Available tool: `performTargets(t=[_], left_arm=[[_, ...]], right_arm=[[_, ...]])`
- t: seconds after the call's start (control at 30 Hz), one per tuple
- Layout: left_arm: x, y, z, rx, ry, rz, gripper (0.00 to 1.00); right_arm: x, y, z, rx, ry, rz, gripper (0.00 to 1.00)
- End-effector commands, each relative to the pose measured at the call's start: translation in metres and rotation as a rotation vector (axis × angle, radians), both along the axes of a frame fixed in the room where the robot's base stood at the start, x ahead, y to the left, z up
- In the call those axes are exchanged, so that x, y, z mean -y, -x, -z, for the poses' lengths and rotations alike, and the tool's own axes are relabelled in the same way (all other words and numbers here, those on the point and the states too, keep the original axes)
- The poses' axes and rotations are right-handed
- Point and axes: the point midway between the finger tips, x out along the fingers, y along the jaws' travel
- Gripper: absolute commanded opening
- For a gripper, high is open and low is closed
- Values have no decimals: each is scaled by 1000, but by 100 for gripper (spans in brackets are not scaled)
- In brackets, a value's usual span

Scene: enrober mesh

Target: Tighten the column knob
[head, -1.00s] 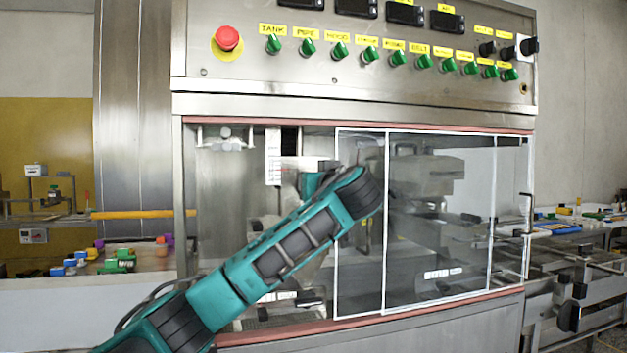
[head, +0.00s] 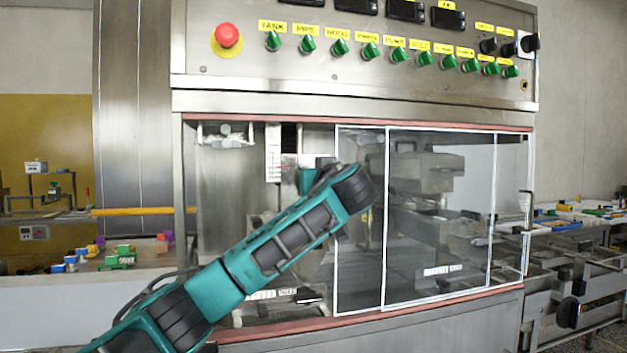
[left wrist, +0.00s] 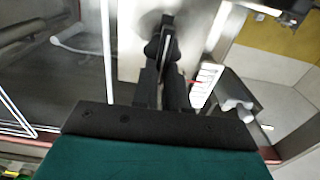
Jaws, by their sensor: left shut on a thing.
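In the left wrist view, my left gripper (left wrist: 167,47) is shut on a dark column knob (left wrist: 151,48). The knob sits between and beside the fingers and is partly covered by them. A bright metal surface lies behind it. In the head view, my left arm reaches from the lower left into the open left part of the machine. Its wrist hides the fingers and the knob. A white scale strip (head: 273,155) stands upright to the left of the teal hand. My right gripper is in neither view.
White-framed clear sliding panels (head: 440,220) cover the right part of the opening, close to my wrist. Above is a control panel with a red stop button (head: 227,36) and several green switches. A conveyor (head: 575,275) stands at the right.

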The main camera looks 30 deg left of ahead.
Motion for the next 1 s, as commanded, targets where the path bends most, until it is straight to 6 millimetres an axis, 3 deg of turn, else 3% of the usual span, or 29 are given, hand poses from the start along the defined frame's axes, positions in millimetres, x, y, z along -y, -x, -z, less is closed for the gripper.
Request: performTargets(t=[0.47,1.0], left_arm=[[1,-1,0,-57,-45,0,0],[6,-6,-1,-404,-341,0,0]], right_arm=[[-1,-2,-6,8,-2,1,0],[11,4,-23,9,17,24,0]])
